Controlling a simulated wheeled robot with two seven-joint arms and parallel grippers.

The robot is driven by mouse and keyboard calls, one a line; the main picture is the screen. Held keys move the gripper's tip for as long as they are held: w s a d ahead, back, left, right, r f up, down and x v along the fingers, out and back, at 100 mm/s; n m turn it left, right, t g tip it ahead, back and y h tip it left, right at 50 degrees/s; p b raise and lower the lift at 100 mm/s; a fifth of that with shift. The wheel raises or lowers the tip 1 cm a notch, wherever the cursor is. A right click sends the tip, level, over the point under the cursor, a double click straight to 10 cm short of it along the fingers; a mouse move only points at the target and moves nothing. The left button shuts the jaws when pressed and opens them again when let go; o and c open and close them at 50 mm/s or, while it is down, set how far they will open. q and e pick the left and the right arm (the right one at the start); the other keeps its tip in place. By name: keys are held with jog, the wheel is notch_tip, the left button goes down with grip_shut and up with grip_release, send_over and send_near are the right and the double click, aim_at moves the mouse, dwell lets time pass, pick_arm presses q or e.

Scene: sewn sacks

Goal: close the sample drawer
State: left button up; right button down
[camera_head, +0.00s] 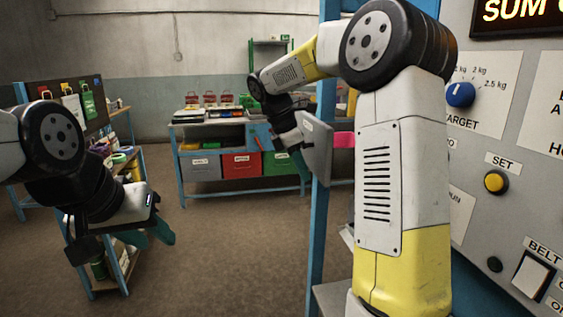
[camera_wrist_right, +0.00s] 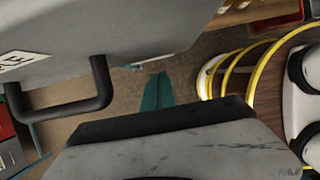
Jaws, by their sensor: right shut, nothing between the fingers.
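The drawer front appears as a grey panel (camera_wrist_right: 130,28) at the upper left of the right wrist view. It bears a black loop handle (camera_wrist_right: 62,108) and a partly cut-off white label. How far the drawer stands out cannot be told, and I cannot make it out in the head view. My right gripper (camera_wrist_right: 157,92) has its teal fingers shut and empty, to the right of the handle and apart from it. In the head view, its wrist partly hides it. My left gripper (camera_head: 150,236) hangs at the left, far from the panel; its finger gap is unclear.
A control panel (camera_head: 478,205) with a blue knob and yellow button stands close on the right. A blue post (camera_head: 319,235) rises beside my right arm. A shelf rack (camera_head: 137,170) stands behind my left arm, and a bench (camera_head: 180,165) with bins is farther back. Floor between is clear.

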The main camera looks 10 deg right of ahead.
jog(key=shift+d, duration=0.95)
jog(key=shift+d, duration=0.1)
jog(key=d, duration=1.6)
jog(key=w+d, duration=0.1)
jog(key=d, duration=0.7)
jog(key=shift+d, duration=0.3)
jog(key=shift+s+d+r, duration=0.1)
jog(key=shift+d, duration=0.05)
